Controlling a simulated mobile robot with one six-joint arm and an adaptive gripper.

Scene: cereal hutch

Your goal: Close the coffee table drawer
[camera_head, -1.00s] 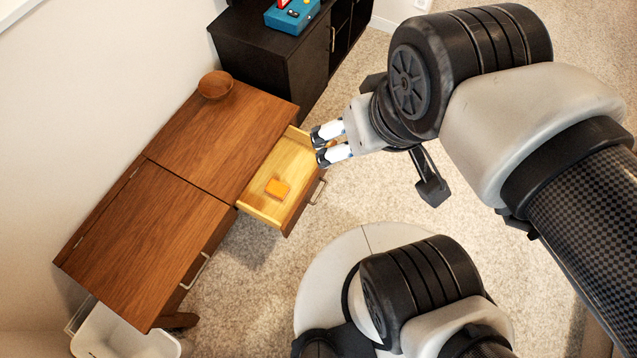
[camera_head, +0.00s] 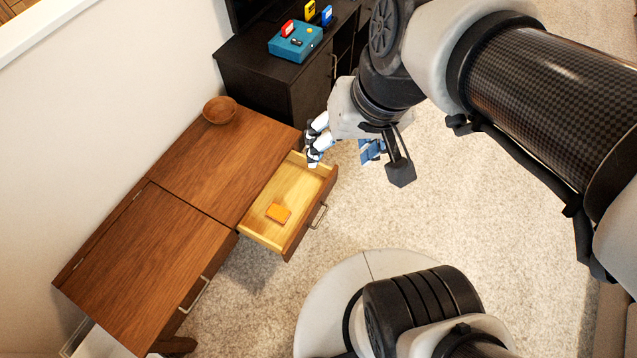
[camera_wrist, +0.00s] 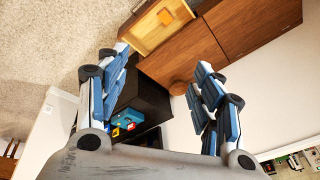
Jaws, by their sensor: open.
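The coffee table (camera_head: 205,180) is brown wood and stands along the wall at the left in the head view. Its drawer (camera_head: 297,195) is pulled out toward the right, with a metal handle (camera_head: 319,215) on its front. A small orange item (camera_head: 278,212) lies inside. My gripper (camera_head: 313,150) is open and empty, over or near the far end of the drawer; the height between them is hard to judge. In the wrist view, my gripper's spread fingers (camera_wrist: 165,95) frame the scene, with the open drawer (camera_wrist: 155,30) at the top and the table (camera_wrist: 235,25) beside it.
A black cabinet (camera_head: 290,90) with a teal box (camera_head: 296,40) on top stands just beyond the table. A wooden bowl (camera_head: 220,110) sits on the table's far corner. A second handle (camera_head: 195,295) is on the table's nearer section. Carpet (camera_head: 460,190) right of the drawer is clear.

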